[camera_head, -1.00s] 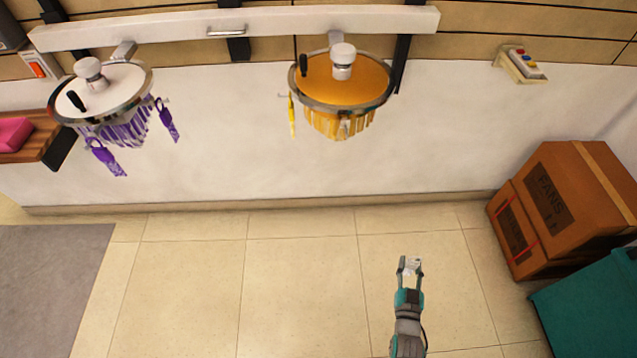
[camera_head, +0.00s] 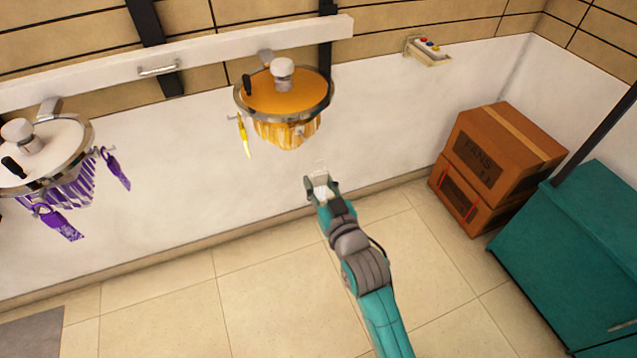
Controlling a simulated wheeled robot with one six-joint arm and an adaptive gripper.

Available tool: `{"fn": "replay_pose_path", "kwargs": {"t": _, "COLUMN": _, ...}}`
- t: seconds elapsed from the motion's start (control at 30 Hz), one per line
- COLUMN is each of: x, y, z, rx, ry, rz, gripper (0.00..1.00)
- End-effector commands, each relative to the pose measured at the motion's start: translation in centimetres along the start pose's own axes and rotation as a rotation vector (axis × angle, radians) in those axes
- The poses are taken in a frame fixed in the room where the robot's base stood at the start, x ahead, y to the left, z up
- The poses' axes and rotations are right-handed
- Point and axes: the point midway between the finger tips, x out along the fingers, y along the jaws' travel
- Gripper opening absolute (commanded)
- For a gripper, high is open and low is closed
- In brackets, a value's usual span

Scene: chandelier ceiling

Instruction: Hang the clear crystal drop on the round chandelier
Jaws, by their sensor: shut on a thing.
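My gripper (camera_head: 321,187) is shut on a small clear crystal drop (camera_head: 319,178), which shows pale between the fingers. It is held below and a little right of a round chandelier (camera_head: 287,92) with an orange top, a metal rim and amber drops. A yellow drop (camera_head: 244,136) hangs at this chandelier's left side. A small hook seems to stick out at its front right. A second round chandelier (camera_head: 45,146) at the left has a white top and purple drops, with larger purple drops (camera_head: 117,170) on its side hooks. The crystal's exact shape is too small to tell.
A white rail (camera_head: 215,57) on the wall carries both chandeliers. Brown boxes (camera_head: 507,150) marked FANS and a teal cabinet (camera_head: 575,265) stand at the right. A small button panel (camera_head: 428,48) is on the wall.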

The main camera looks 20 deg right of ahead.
Motion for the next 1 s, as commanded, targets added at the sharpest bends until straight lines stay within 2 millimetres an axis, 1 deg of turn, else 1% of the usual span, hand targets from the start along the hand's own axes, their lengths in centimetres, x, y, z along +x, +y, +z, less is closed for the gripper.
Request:
{"fn": "replay_pose_path", "kwargs": {"t": 0.27, "x": 1.0, "y": 0.0, "z": -0.1, "rx": 0.0, "ry": 0.0, "rz": 0.0, "gripper": 0.01}}
{"fn": "replay_pose_path", "kwargs": {"t": 1.0, "x": 5.5, "y": 0.0, "z": -0.1, "rx": 0.0, "ry": 0.0, "rz": 0.0, "gripper": 0.01}}
